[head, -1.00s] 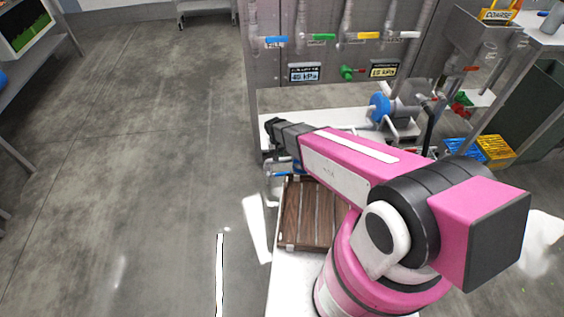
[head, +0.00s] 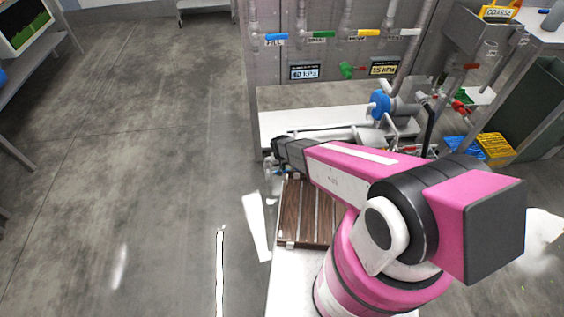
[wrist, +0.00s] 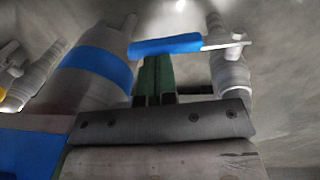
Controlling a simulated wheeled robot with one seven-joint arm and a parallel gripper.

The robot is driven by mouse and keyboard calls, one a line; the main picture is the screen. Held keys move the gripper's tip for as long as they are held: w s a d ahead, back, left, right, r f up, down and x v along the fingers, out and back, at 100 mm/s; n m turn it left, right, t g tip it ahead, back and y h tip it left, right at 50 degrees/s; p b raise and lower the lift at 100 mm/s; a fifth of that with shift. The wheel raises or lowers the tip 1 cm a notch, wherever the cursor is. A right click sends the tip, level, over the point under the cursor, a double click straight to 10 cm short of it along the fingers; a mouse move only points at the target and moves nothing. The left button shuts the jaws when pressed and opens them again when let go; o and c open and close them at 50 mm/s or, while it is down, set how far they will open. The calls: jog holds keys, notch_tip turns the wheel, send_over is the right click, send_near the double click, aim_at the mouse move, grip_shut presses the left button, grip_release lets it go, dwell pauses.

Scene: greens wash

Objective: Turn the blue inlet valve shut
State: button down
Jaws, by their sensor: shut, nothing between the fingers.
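The blue valve lever (wrist: 165,46) lies nearly level across the upper middle of the wrist view, with a bare metal stem at its right end. My gripper (wrist: 158,62) is shut and empty. Its dark green fingertips reach up to the lever's lower edge; I cannot tell whether they touch it. A grey pipe body with a blue band (wrist: 95,70) stands just left of the fingers. In the head view only a bit of blue (head: 280,172) shows beneath the end of my arm, and my fingers are hidden there.
A second grey pipe fitting (wrist: 228,75) stands right of the fingers. In the head view a slatted wooden rack (head: 292,212) lies below my arm. Wall valves, including another blue handle (head: 277,37), line the back. A blue-faced pump (head: 380,106) stands right. The floor at left is clear.

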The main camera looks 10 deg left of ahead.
jog(key=shift+f, duration=0.55)
